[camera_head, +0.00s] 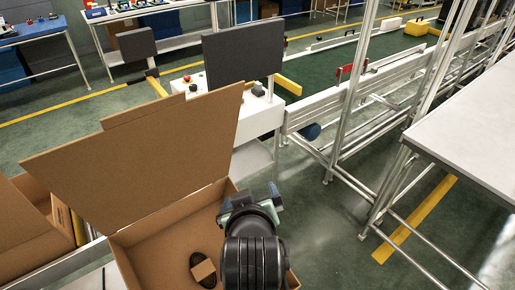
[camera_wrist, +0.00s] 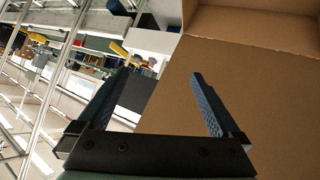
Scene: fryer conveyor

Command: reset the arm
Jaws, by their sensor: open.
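My gripper (camera_wrist: 150,90) is open in the wrist view, its two blue ridged fingers wide apart with nothing between them. The box's cardboard fills the right side of the wrist view (camera_wrist: 260,90). Inside the box lies a dark oval item (camera_head: 197,258) with a small brown block (camera_head: 203,270) on or beside it; I cannot tell which.
A second cardboard box (camera_head: 22,225) stands at the far left. A white station with a dark monitor (camera_head: 243,52) stands behind the box. A grey table (camera_head: 470,125) is at right, beside metal posts and a conveyor frame (camera_head: 325,105). Green floor lies open between.

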